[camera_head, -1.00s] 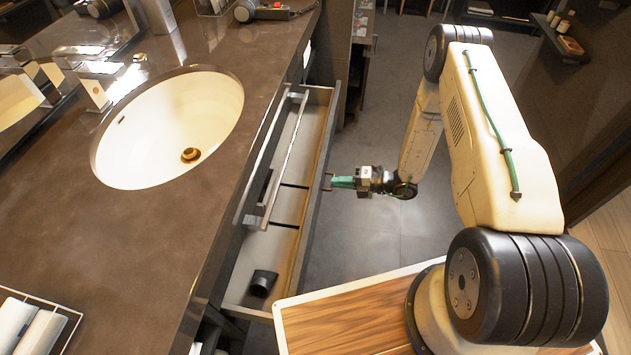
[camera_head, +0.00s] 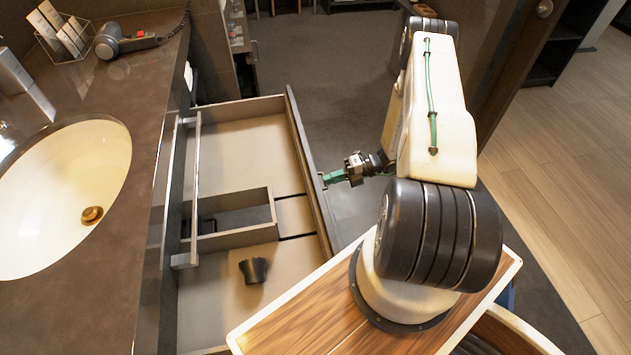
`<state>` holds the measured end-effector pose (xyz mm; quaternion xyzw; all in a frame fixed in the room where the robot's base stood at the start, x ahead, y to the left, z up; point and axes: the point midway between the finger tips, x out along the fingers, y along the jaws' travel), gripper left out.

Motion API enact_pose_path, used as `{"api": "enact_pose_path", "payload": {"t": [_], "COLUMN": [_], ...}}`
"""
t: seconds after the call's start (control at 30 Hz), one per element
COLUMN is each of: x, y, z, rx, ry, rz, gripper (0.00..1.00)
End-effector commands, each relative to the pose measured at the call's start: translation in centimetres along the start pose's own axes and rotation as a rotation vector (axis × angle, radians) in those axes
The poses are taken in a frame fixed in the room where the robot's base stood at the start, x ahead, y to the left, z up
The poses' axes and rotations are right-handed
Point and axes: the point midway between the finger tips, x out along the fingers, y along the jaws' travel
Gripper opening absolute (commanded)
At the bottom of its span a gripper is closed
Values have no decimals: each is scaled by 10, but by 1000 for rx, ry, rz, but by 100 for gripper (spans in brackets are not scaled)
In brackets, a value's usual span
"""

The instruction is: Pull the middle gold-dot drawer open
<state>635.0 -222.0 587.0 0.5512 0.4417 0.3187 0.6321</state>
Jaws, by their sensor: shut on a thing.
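The drawer (camera_head: 262,160) under the vanity counter stands well open, and its inside shows. Its front panel (camera_head: 309,172) is seen from above and behind; no gold dot is visible from here. My gripper (camera_head: 326,178), with green fingers, is shut at the outer side of the front panel, on what looks like the drawer's handle; the handle itself is mostly hidden by the fingers.
Inside the drawer are a box-like divider (camera_head: 235,212) and a small black cup-shaped object (camera_head: 254,269). A metal towel bar (camera_head: 196,170) runs along the counter edge. The counter holds a sink (camera_head: 75,190) and a hair dryer (camera_head: 112,42). Open floor (camera_head: 345,75) lies beyond the drawer.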

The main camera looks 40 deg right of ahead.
Motion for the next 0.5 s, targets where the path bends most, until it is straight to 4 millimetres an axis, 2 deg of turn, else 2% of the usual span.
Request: {"api": "enact_pose_path", "payload": {"t": [0.03,0.2,0.5], "x": [-7,-19,-22], "y": [-1,-4,-4], "z": [3,2,2], "rx": [-4,-4,-3], "ry": [-6,-4,-4], "rz": [-3,-3,-3], "gripper": [0,0,0]}}
